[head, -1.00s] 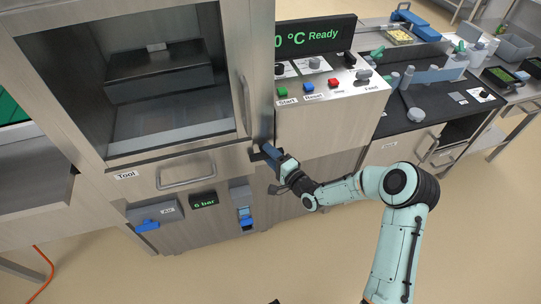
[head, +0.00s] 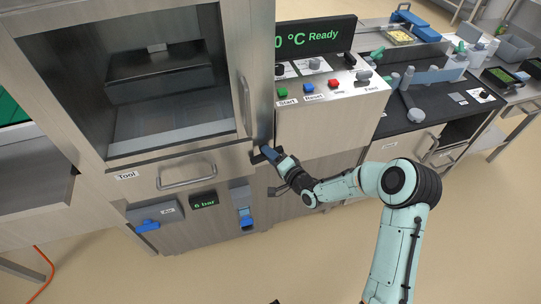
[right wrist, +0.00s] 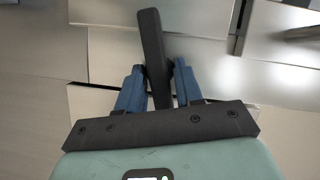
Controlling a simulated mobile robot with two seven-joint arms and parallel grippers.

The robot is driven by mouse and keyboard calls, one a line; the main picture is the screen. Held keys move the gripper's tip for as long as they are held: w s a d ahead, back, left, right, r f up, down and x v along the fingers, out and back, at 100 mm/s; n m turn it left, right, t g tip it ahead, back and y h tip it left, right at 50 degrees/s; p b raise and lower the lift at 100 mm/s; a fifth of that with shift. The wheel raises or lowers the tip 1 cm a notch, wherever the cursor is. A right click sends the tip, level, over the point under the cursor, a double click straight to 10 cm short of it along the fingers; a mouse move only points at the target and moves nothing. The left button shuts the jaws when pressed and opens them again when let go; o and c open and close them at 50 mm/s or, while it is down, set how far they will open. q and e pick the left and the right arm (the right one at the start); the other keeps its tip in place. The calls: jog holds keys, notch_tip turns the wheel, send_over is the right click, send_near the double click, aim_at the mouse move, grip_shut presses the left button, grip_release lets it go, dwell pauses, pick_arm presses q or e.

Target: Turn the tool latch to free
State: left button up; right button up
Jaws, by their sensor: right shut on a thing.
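The tool latch shows in the right wrist view as a dark flat lever (right wrist: 152,45), slightly tilted, between the two blue fingers. My right gripper (right wrist: 158,75) is shut on it. In the head view my right gripper (head: 268,153) is at the machine's front right edge, just right of the tool drawer, and it hides most of the latch. The tool drawer (head: 140,185), labelled "Tool", has a metal bar handle (head: 187,183) and looks closed. My left gripper is not in view.
Above the drawer is the chamber window (head: 128,150) with a vertical handle (head: 245,105). Below are a blue air valve (head: 147,226), a "6 bar" display (head: 204,200) and a blue switch (head: 246,222). A button panel (head: 330,87) stands above my right forearm. The floor in front is clear.

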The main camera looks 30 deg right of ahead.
jog(key=shift+a+r+n+g+h+b, duration=0.15)
jog(key=shift+n+g+h+b, duration=0.25)
jog(key=shift+n, duration=0.8)
jog(key=shift+n+g+h+b, duration=0.3)
jog(key=shift+n+b, duration=0.05)
jog(key=shift+n, duration=0.35)
jog(key=n+b, duration=0.1)
jog(key=n+g+h+b, duration=0.1)
jog(key=n+b, duration=0.1)
jog(key=shift+w+a+r, duration=0.1)
jog(key=shift+a, duration=0.1)
jog(key=shift+r+n+h, duration=0.1)
jog(key=shift+n+h, duration=0.6)
jog(key=shift+a+r+n+g+h+p, duration=0.15)
jog(key=shift+n+g+h+p, duration=0.3)
jog(key=shift+n, duration=0.25)
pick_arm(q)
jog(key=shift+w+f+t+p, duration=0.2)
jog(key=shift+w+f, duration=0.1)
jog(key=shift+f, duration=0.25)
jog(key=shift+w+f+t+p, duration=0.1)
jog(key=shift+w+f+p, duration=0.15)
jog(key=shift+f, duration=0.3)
pick_arm(e)
jog(key=shift+n+h, duration=0.35)
jog(key=shift+n, duration=0.15)
